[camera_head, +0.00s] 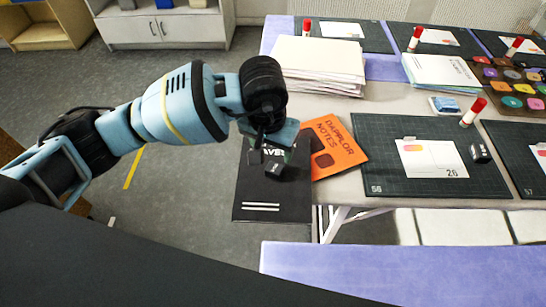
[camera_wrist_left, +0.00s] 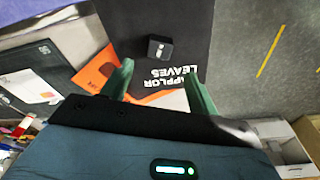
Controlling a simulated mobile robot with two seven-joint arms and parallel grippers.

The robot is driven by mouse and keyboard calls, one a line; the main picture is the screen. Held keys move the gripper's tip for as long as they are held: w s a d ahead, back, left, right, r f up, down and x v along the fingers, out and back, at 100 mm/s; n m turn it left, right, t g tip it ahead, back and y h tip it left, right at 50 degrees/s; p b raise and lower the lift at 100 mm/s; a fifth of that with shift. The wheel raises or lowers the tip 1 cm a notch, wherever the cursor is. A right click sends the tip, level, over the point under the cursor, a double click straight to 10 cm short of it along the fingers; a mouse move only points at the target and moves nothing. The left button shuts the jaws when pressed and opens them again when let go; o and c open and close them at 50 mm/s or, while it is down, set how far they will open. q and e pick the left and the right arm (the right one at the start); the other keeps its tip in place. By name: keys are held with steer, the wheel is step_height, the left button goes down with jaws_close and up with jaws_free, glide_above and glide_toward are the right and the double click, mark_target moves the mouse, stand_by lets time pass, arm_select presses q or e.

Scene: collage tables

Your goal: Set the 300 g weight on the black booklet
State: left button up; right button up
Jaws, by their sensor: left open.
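The black booklet (camera_head: 265,203) lies at the left front corner of the table, and part of it sticks out past the edge. It also shows in the left wrist view (camera_wrist_left: 185,22) with white title letters. A small black block with a white mark, the weight (camera_head: 277,170), sits on the booklet; it shows in the left wrist view (camera_wrist_left: 159,48) just beyond the fingertips. My left gripper (camera_head: 270,152) is over the booklet, its green fingers (camera_wrist_left: 159,70) apart and empty, clear of the weight. My arm hides part of the booklet. My right gripper is not in view.
An orange booklet (camera_head: 337,148) lies beside the black one, partly under it. A stack of cream sheets (camera_head: 318,62) stands behind. A dark cutting mat (camera_head: 385,180) with a card and a red-capped glue stick (camera_head: 473,112) lies to the right. Open floor is at left.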

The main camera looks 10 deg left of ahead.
arm_select(q)
steer(key=shift+s+r, duration=0.15)
steer(key=shift+r, duration=0.7)
steer(key=shift+s+r, duration=0.1)
steer(key=shift+r, duration=0.7)
